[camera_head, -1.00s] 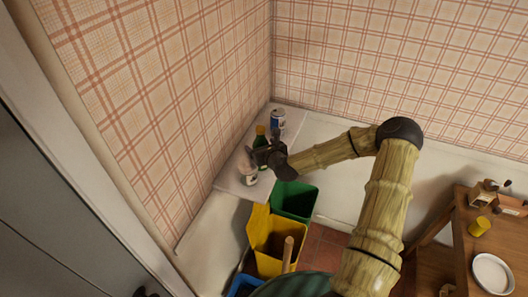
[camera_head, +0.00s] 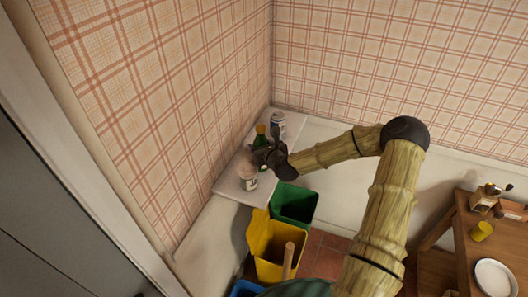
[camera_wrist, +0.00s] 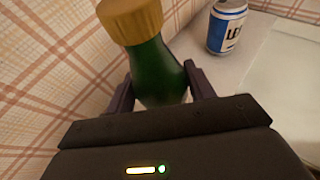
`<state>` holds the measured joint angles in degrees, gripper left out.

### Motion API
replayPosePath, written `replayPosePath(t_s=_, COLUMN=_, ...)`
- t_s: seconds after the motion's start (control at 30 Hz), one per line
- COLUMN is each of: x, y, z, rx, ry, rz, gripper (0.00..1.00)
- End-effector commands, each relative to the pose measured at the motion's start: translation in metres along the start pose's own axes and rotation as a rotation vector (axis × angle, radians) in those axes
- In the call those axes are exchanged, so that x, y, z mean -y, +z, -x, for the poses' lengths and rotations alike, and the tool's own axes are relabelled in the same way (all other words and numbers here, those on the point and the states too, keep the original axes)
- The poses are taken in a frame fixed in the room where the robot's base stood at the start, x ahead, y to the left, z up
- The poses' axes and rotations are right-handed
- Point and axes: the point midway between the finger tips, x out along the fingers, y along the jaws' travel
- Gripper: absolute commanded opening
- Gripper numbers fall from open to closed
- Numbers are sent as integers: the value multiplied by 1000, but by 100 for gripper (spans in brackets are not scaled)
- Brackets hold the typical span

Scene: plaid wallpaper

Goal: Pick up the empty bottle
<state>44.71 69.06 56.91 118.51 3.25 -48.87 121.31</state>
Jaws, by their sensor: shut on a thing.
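The bottle is green with a yellow-gold cap. In the head view the bottle (camera_head: 260,138) stands near the wall on a pale shelf (camera_head: 232,188), partly hidden behind my gripper (camera_head: 265,155). In the wrist view the bottle (camera_wrist: 160,75) is upright between the two dark fingers of my gripper (camera_wrist: 160,85), which is shut on its green body. Its lower part is hidden by the gripper's housing.
A blue and white can (camera_head: 278,121) stands behind the bottle and also shows in the wrist view (camera_wrist: 226,27). A pale jar (camera_head: 248,176) stands in front. Green (camera_head: 293,205) and yellow (camera_head: 272,249) bins are below. A wooden table (camera_head: 462,240) is at right.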

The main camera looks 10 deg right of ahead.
Motion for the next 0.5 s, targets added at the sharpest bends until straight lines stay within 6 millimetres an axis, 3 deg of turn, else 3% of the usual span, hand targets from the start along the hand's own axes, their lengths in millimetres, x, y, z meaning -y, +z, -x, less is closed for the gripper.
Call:
replayPosePath(t_s=0.3, x=1, y=49, z=20, rx=5, ry=-2, rz=4, gripper=26)
replayPosePath(t_s=0.5, x=2, y=69, z=28, rx=3, ry=-4, rz=1, gripper=26)
